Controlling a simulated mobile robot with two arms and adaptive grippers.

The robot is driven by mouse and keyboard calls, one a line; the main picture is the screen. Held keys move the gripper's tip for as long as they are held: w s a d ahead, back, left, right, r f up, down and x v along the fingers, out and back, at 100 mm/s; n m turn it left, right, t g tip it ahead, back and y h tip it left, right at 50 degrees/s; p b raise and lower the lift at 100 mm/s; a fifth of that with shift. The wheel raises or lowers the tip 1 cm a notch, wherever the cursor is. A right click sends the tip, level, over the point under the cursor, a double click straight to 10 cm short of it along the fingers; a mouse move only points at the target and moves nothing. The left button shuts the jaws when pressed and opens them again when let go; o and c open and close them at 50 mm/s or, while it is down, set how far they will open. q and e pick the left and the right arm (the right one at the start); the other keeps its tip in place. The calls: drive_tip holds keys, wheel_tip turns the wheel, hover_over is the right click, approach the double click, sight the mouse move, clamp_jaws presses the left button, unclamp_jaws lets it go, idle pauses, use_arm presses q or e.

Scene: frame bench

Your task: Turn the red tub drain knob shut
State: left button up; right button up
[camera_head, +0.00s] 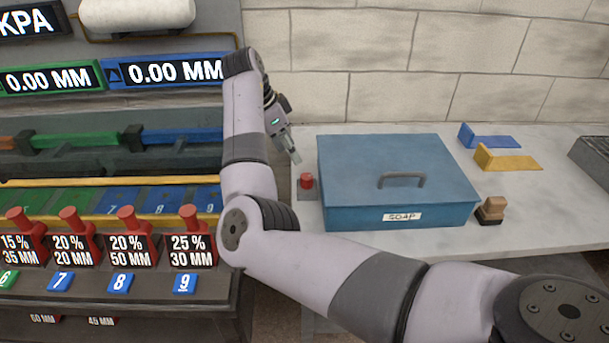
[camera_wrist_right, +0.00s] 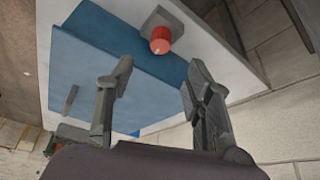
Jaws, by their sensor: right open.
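The red knob (camera_head: 306,181) sits on a small grey base on the bench, just left of the blue box marked SOAP. In the right wrist view the red knob (camera_wrist_right: 161,40) and its base lie beyond the fingertips, roughly between them. My right gripper (camera_head: 293,152) is above and slightly left of the knob, pointing down toward it, apart from it. In its wrist view the right gripper (camera_wrist_right: 157,75) has its fingers spread with nothing between them. My left gripper is in neither view.
The blue SOAP box (camera_head: 342,205) with a handle stands close right of the knob. A wooden stamp (camera_head: 491,210), a yellow bracket (camera_head: 511,162) and a blue bracket (camera_head: 489,141) lie farther right. A panel with several red levers (camera_head: 127,221) stands at left. A brick wall (camera_head: 400,50) is behind.

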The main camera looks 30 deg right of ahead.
sight(305, 176)
drive_tip(key=x, duration=1)
drive_tip(key=shift+p, duration=0.35)
drive_tip(key=shift+d+f, duration=0.25)
drive_tip(key=shift+f, duration=0.4)
drive_tip(key=c, duration=1.1)
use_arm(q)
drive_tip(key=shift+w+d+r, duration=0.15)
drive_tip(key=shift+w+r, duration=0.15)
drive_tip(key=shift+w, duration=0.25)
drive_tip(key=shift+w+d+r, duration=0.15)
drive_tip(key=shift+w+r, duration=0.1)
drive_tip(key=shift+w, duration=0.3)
use_arm(e)
clamp_jaws()
